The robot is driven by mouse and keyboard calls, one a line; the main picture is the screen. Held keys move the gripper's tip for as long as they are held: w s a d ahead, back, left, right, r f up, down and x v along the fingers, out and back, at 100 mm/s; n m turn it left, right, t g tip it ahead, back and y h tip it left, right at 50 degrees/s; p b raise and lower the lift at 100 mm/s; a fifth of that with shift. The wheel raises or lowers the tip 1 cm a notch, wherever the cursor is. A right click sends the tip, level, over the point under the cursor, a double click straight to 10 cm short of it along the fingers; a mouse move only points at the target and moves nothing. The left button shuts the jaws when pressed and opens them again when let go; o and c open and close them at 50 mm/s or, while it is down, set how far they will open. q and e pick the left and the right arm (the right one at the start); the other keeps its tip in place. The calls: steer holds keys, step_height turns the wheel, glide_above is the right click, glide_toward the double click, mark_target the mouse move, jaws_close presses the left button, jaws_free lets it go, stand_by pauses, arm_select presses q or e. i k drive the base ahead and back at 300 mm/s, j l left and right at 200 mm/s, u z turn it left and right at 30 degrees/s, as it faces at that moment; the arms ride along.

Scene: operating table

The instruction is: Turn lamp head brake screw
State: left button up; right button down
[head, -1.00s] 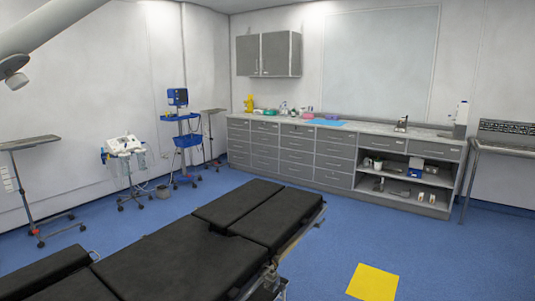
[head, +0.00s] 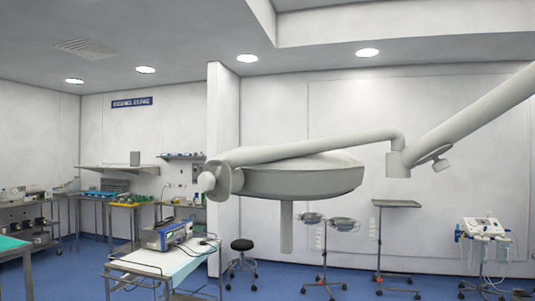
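The surgical lamp head (head: 302,176) hangs in the middle of the head view, a wide pale disc seen from the side. A grey handle (head: 286,227) points down from its underside. A curved arm (head: 315,146) runs above it to a joint (head: 400,163) on the right, where a thicker boom (head: 470,118) rises to the upper right. I cannot tell which one is the brake screw. Neither gripper is in view.
A white table (head: 160,262) with a blue device (head: 166,234) stands in front at the lower left. A black stool (head: 242,246), an instrument stand (head: 396,204) and a wheeled device (head: 483,229) stand along the wall. Benches with equipment line the far left.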

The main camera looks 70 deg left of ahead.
mark_target(206, 181)
steer(key=j+u, duration=0.15)
steer(key=u, duration=1.9)
steer(key=i+l, duration=0.05)
steer(key=l, duration=0.05)
